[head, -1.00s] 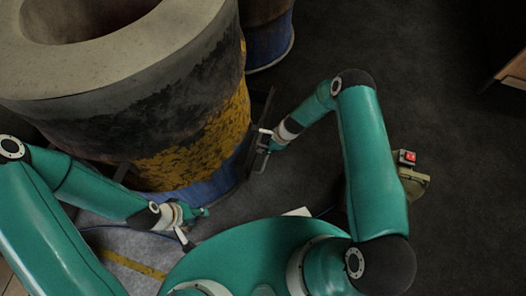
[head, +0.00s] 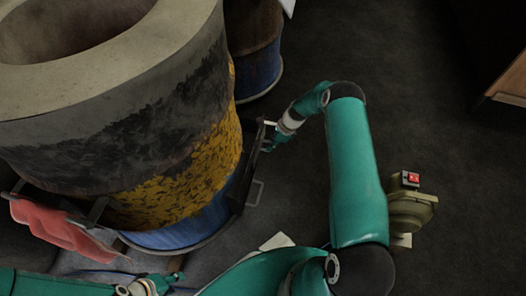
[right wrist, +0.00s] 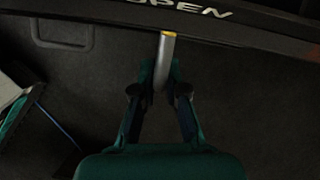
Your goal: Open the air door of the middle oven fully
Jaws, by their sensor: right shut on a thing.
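The large barrel oven (head: 150,130) fills the left of the head view, with a pale rim, yellow flaking paint and a blue base. A dark upright frame (head: 243,175) with a loop handle (head: 256,193) is at its lower right side. My right gripper (head: 267,143) is at the frame's upper end. In the right wrist view my right gripper (right wrist: 160,92) is shut on a grey pin (right wrist: 165,50) with a yellow end, below a dark bar (right wrist: 230,28) marked "OPEN". How far the air door is open I cannot tell. My left gripper (head: 172,279) is low in the head view, its jaws unclear.
A red cloth-like thing (head: 62,225) hangs by the oven's lower left. Another barrel (head: 256,50) stands behind. Dark floor lies open on the right.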

